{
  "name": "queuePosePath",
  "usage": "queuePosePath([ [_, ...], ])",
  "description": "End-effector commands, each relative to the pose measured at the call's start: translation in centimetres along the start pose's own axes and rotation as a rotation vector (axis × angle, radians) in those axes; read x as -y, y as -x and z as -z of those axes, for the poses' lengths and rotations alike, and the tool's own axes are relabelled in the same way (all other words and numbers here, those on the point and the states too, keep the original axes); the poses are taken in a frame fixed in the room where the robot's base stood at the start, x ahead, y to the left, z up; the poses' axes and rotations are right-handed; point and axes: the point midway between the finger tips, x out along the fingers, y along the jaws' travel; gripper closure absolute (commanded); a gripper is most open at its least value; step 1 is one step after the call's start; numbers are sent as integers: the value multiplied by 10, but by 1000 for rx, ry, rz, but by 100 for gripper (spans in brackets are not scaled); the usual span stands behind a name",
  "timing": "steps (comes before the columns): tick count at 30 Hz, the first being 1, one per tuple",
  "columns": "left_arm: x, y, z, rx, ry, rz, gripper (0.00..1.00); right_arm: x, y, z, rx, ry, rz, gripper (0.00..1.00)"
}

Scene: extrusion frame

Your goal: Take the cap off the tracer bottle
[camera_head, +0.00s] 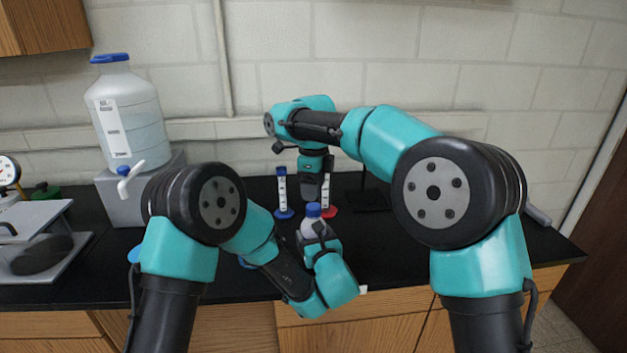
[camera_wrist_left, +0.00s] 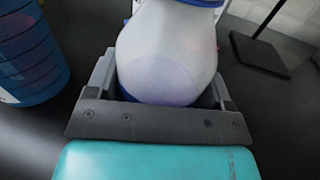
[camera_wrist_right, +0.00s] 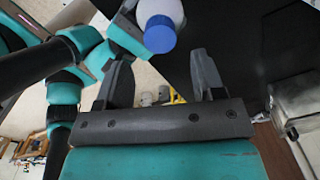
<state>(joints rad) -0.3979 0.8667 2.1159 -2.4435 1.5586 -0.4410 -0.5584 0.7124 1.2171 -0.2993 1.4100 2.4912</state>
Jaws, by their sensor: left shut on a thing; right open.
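The tracer bottle (camera_head: 307,228) is pale and translucent with a blue cap (camera_head: 313,210) on top. My left gripper (camera_head: 318,241) is shut around the bottle's body near the front of the black bench. In the left wrist view the bottle (camera_wrist_left: 168,50) sits between both fingers, with only the cap's lower edge (camera_wrist_left: 202,2) at the top of the picture. My right gripper (camera_head: 314,188) is open above the bottle, pointing down. In the right wrist view the cap (camera_wrist_right: 160,36) lies just beyond the open fingers (camera_wrist_right: 163,65), with nothing between them.
A cylinder with a blue base (camera_head: 283,196) and one with a red base (camera_head: 327,198) stand behind the bottle. A large carboy with a spigot (camera_head: 128,120) stands on a grey block at left. A dark stand (camera_head: 370,197) is at right. The right bench top is mostly clear.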

Motion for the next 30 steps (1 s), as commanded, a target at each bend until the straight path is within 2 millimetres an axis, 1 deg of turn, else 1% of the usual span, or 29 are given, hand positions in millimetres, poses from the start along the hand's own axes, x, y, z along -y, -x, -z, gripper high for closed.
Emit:
queuePosePath([
  [3, 0, 0, 1, -2, -2, 0, 92, 0, -17, 0, -2, 1, -2, 38],
  [9, 0, 0, 1, -2, -2, 0, 92, 0, -45, 0, -3, 1, -1, 38],
  [13, 0, 0, 1, -2, -2, 0, 92, 0, -56, 0, -2, 0, 0, 38],
  [17, 0, 0, 1, -2, -2, 0, 92, 0, -61, 0, -1, 0, 1, 38],
  [24, 0, 0, 1, -2, -2, 0, 92, 0, -61, 0, 0, 0, 1, 38],
  [26, 0, 0, 1, -2, -2, 0, 92, 0, -61, 0, 0, 0, 1, 42],
  [30, 0, 0, 1, -2, -2, 0, 92, 0, -61, 0, 0, 0, 1, 56],
])
